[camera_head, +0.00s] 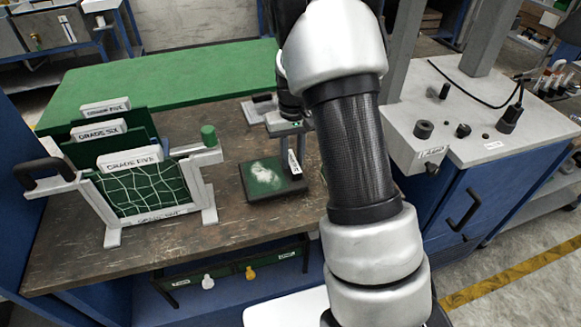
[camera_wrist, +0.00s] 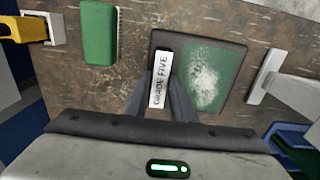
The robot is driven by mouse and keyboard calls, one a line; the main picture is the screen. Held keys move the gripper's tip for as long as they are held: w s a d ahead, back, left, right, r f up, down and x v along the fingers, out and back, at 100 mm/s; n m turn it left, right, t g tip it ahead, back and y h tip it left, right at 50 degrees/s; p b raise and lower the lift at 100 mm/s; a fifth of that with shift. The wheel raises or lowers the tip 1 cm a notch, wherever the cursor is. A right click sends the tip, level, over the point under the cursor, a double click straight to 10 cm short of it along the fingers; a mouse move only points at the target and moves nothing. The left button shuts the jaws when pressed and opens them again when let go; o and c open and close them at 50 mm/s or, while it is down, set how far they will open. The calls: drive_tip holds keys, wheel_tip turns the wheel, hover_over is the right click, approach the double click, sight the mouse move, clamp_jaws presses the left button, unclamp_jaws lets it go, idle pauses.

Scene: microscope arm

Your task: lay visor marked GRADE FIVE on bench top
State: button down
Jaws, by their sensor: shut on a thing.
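My gripper (camera_wrist: 161,90) is shut on a white tab marked GRADE FIVE (camera_wrist: 162,78), the tab of the held visor. In the head view my gripper (camera_head: 291,140) points down over the bench top (camera_head: 150,258), partly hidden by my arm, and the tab (camera_head: 293,162) stands below it. A dark-rimmed green panel with a whitish smudge (camera_head: 263,178) lies flat at the tab; it also shows in the wrist view (camera_wrist: 205,75). I cannot tell whether tab and panel are joined, or whether a gap remains above the bench.
A white-framed rack (camera_head: 208,190) at left holds upright green visors with tabs GRADE FIVE (camera_head: 130,157), GRADE SIX (camera_head: 98,130) and another GRADE FIVE (camera_head: 105,107). A green mat (camera_head: 180,78) lies behind. Bare bench shows between rack and panel. A grey-topped cabinet (camera_head: 480,120) stands at right.

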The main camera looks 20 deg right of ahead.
drive_tip(key=shift+f, duration=1.8)
drive_tip(key=shift+f, duration=0.1)
drive_tip(key=c, duration=1.5)
unclamp_jaws()
